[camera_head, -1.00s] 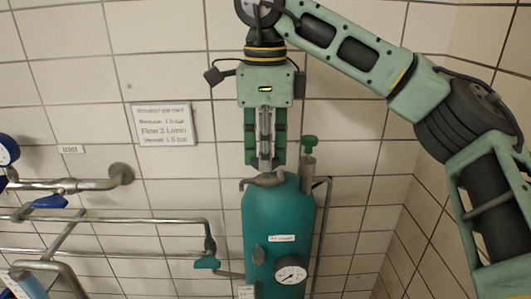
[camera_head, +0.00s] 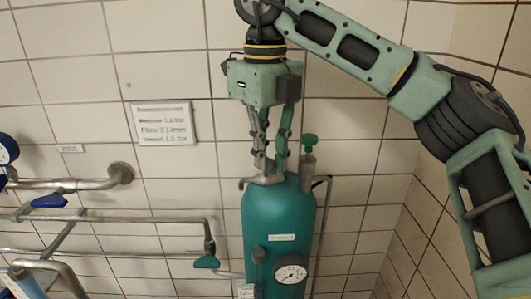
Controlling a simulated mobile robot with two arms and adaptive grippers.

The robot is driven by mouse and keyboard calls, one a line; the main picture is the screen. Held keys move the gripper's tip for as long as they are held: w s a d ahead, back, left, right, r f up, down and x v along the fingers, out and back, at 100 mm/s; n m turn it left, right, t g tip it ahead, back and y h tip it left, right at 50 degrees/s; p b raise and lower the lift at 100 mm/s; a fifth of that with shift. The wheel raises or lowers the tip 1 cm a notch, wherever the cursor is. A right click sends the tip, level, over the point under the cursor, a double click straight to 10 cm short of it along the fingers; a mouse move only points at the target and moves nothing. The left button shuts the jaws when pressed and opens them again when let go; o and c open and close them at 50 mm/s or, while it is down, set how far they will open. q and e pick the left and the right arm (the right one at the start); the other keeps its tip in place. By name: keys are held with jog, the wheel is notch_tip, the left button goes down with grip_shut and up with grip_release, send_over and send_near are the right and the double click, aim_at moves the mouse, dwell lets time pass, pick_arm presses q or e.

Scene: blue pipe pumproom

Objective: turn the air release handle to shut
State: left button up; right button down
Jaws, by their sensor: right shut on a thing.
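The teal vessel (camera_head: 278,215) stands upright against the tiled wall, in the middle of the head view. My right gripper (camera_head: 268,170) points down at the vessel's top and is shut on the air release handle there. The fingers hide most of the handle, so its exact angle cannot be told. A bent grey metal fitting (camera_head: 247,182) shows beside the fingertips. My left gripper is not in view.
A green knob (camera_head: 309,140) on a short metal stem stands close to the right of my fingers. A pressure gauge (camera_head: 291,269) is on the vessel's front. Pipes with a teal handle (camera_head: 206,262) run at the left. A sign (camera_head: 162,124) hangs on the wall.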

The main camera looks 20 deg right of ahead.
jog(key=m, duration=0.4)
jog(key=shift+m+b, duration=0.3)
jog(key=shift+r+m, duration=0.1)
jog(key=shift+m, duration=1.6)
jog(key=shift+b, duration=0.3)
jog(key=c, duration=1.9)
grip_release()
jog(key=shift+o, duration=0.2)
notch_tip(320, 180, up, 12)
